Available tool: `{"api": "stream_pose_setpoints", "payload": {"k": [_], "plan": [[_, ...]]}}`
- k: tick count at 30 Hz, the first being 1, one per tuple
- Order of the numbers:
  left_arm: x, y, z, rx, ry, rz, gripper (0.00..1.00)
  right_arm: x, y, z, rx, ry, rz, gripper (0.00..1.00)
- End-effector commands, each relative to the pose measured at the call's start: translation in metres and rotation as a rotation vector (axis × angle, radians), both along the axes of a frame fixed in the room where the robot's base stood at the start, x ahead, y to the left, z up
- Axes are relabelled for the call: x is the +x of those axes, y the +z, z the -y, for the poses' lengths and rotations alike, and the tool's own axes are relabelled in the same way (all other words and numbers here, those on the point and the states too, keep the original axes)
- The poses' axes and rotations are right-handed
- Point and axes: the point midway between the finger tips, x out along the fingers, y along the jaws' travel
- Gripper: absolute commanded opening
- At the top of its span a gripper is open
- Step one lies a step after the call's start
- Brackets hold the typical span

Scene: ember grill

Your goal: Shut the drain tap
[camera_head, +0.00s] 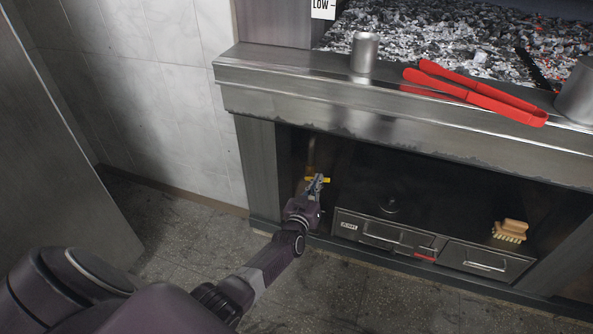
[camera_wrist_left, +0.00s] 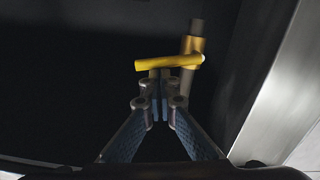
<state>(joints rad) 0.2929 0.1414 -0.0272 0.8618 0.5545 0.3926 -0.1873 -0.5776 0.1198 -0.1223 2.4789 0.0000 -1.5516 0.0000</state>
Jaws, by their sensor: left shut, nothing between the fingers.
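The drain tap has a yellow lever (camera_wrist_left: 168,62) on a brass-coloured body (camera_wrist_left: 193,46) at the end of a dark pipe. In the left wrist view the lever lies nearly level, reaching left from the body, across the pipe's line. In the head view the yellow lever (camera_head: 318,180) shows inside the dark opening under the grill, at its left end. My left gripper (camera_head: 317,181) is at the lever. In the left wrist view its fingertips (camera_wrist_left: 160,75) are together and empty, right at the lever's lower edge. I cannot tell if they touch it. My right gripper is out of view.
Metal drawers (camera_head: 385,235) stand right of my left gripper in the opening. A wooden brush (camera_head: 510,230) lies on them. Red tongs (camera_head: 475,92) and a metal cup (camera_head: 364,53) are on the ledge (camera_head: 290,85) above. A metal panel (camera_wrist_left: 285,90) stands close on the right.

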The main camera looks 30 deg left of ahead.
Motion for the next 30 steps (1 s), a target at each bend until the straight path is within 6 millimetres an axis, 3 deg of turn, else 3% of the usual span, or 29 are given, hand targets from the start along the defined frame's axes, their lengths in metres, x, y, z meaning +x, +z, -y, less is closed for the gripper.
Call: {"api": "stream_pose_setpoints", "payload": {"k": [12, 30], "plan": [[0.0010, -0.0113, 0.0048, 0.191, 0.001, -0.048, 0.00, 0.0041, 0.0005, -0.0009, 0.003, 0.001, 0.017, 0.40], [0.0010, -0.0126, 0.0052, 0.220, 0.001, -0.055, 0.00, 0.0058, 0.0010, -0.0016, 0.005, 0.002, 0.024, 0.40]]}}
